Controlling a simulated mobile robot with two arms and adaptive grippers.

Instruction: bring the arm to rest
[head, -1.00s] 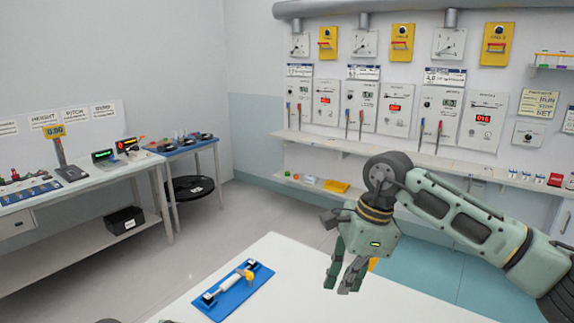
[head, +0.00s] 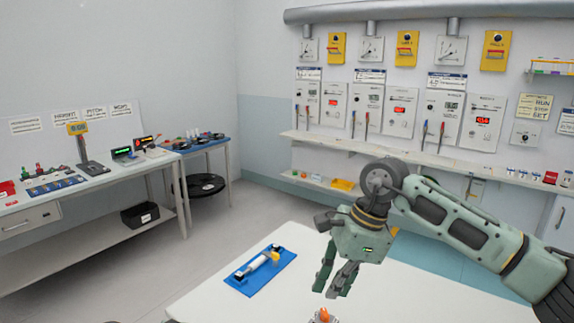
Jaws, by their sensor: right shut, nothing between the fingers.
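My right gripper (head: 336,280) hangs from the green right arm, fingers pointing down, over the right part of the white table (head: 215,297). Its fingers are shut with nothing between them. It is apart from the blue tray to its left. My left gripper does not show in the head view.
A blue tray (head: 243,284) with a white cylinder (head: 258,264) and a yellow part lies on the white table. A small orange object (head: 323,315) is at the bottom edge. A workbench (head: 100,190) stands left. A wall shelf (head: 350,146) with panels above it runs behind.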

